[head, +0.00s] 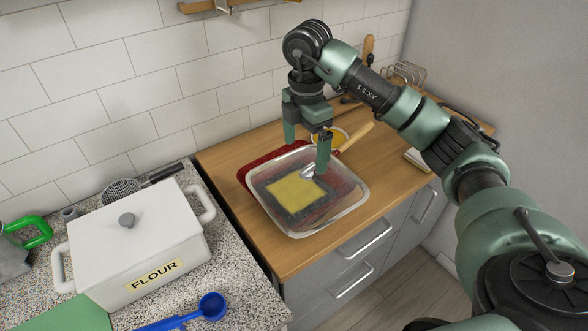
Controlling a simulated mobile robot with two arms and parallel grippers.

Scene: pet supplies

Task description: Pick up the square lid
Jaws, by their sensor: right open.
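A clear, roughly square glass piece (342,203) with raised sides sits on the wooden counter; I cannot tell whether it is a dish or an upturned lid. A flat yellow square (297,192) lies in or under it. A white box labelled FLOUR (192,253) at the left has a flat white lid (160,207) with a grey knob (127,220), and this lid is seated on the box. My right gripper (306,146) is open, fingers pointing down, at the far edge of the glass piece. Whether the fingers touch it is unclear. My left gripper is out of view.
A red item (260,155) shows behind the glass piece, with a wooden-handled utensil (357,136) and a yellow-rimmed bowl beside it. A blue scoop (212,306) lies on the speckled counter. The wooden counter (225,157) has bare room around the glass piece. A tiled wall stands behind.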

